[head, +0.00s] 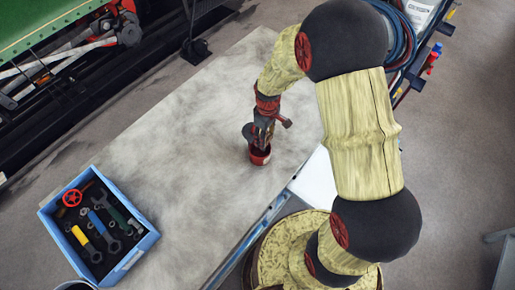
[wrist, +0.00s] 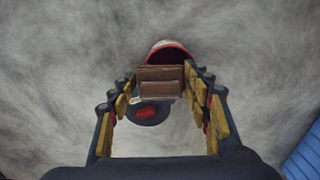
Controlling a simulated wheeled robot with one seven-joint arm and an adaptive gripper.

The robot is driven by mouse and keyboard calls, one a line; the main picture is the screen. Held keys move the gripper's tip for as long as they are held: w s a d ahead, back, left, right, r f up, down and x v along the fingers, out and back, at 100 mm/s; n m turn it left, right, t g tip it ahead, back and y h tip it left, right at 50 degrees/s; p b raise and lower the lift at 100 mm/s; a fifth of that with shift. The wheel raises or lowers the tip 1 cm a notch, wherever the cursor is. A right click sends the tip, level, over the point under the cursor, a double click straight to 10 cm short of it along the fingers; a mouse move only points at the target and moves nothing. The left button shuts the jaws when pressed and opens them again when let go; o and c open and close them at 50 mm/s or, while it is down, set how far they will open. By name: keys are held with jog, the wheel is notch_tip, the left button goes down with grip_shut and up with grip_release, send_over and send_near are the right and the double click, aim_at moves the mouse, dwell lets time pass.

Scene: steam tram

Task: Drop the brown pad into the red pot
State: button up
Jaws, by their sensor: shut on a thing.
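The brown pad (wrist: 160,83) is held between the two fingers of my gripper (wrist: 161,90) in the wrist view. The red pot (wrist: 168,47) is behind the pad in that view, with its rim partly hidden by it. In the head view the red pot (head: 259,155) stands on the grey tabletop, and my gripper (head: 262,138) is over it, pointing down. The pad is hard to make out in the head view. I cannot tell whether the pad touches the rim.
A blue crate (head: 136,250) with wrenches, a red handwheel and other tools stands at the table's left front. A dark round thing (wrist: 150,114) with a red mark lies beside the pot. The grey table (head: 190,130) is otherwise mostly clear.

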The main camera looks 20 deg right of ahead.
jog(key=o, duration=1.3)
jog(key=shift+r, duration=0.1)
notch_tip(320, 180, up, 12)
jog(key=shift+f, duration=0.1)
dwell(0.3)
